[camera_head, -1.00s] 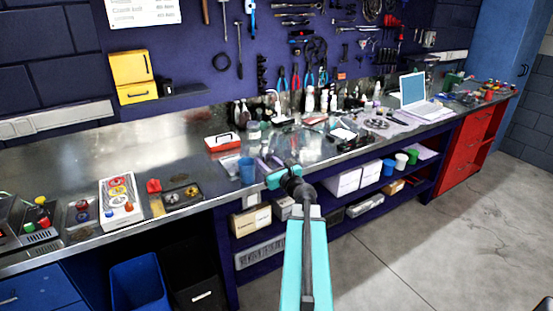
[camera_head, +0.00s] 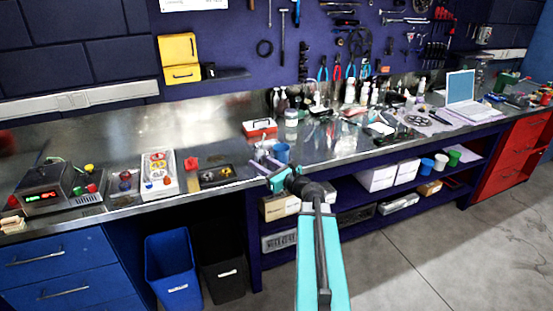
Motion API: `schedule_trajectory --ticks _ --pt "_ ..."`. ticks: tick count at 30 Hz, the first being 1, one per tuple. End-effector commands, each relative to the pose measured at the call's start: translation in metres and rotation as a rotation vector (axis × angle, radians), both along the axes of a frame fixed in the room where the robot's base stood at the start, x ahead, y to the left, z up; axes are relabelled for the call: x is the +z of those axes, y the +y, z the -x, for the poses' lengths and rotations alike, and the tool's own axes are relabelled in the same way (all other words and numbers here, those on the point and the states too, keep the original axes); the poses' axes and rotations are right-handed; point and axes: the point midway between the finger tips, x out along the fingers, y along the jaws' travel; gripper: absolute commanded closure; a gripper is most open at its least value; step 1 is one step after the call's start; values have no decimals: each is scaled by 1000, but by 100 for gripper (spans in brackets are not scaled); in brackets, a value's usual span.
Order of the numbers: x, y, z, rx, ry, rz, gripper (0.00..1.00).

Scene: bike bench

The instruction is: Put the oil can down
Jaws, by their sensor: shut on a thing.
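My gripper (camera_head: 264,161), at the end of my teal arm, is shut on the oil can in the head view. The can is mostly hidden and too small to make out between the pale purple fingers. I cannot tell whether anything touches the bench.
A red-and-white box (camera_head: 259,127) stands behind the gripper. To the left are a black tray (camera_head: 216,175), a white panel with round dials (camera_head: 158,174) and a device with a lit display (camera_head: 48,190). Bottles and a laptop (camera_head: 461,88) crowd the right. Bare steel shows at the back left.

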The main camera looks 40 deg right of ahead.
Motion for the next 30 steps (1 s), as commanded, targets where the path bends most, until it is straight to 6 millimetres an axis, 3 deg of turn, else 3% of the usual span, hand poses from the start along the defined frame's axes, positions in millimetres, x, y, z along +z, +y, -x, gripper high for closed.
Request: schedule_trajectory --ticks 11,21,27,30 --pt "-37 153 -27 342 0 -5 100" --pt "-68 292 -15 668 -2 -17 100" --pt "-80 353 1 822 -4 -27 100" --pt "-83 369 7 865 -6 -30 100"
